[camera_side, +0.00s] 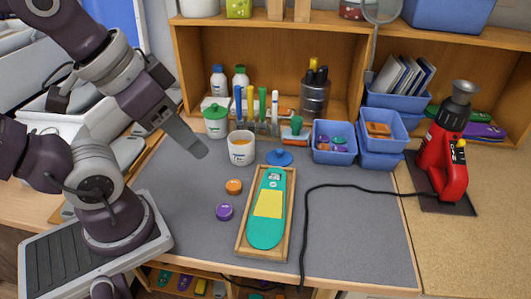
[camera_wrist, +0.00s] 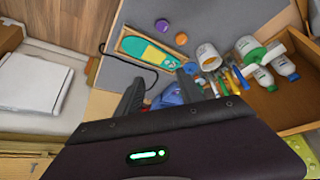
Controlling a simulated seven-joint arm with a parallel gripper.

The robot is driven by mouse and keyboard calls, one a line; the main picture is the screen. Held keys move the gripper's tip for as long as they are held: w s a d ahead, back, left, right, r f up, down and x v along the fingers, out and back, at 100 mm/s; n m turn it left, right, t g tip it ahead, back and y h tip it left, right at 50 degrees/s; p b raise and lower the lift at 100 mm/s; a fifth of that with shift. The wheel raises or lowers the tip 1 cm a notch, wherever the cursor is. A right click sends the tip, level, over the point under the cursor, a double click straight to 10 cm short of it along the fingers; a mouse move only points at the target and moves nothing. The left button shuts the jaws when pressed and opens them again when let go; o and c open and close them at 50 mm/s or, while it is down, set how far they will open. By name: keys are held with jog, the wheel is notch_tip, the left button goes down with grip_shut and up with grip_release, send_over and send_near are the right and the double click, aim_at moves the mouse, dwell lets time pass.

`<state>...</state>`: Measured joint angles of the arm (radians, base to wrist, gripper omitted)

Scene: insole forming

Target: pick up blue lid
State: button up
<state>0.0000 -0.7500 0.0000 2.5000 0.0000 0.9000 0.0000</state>
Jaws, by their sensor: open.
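The blue lid (camera_side: 279,158) is a flat round lid with a knob. It lies on the grey mat just beyond the far end of the wooden tray, right of a white cup. My gripper (camera_side: 200,152) hangs above the mat to the left of the cup, well apart from the lid. In the wrist view my gripper (camera_wrist: 158,92) shows two dark fingers spread apart with nothing held between them.
The wooden tray (camera_side: 241,245) holds a teal insole (camera_side: 266,232) with a yellow patch. An orange lid (camera_side: 234,187), a purple lid (camera_side: 224,212) and the white cup (camera_side: 241,149) stand nearby. Blue bins (camera_side: 334,155) are right of the blue lid. A black cable (camera_side: 350,186) crosses the mat.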

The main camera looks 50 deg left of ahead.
jog(key=n+g, duration=0.6)
jog(key=n, duration=1.8)
send_over(280, 150)
jog(key=f, duration=1.4)
jog(key=shift+w+a+f, duration=0.15)
jog(key=shift+a, duration=0.05)
jog(key=f, duration=0.6)
jog(key=shift+d+f, duration=0.2)
jog(key=shift+f, duration=0.35)
grip_shut()
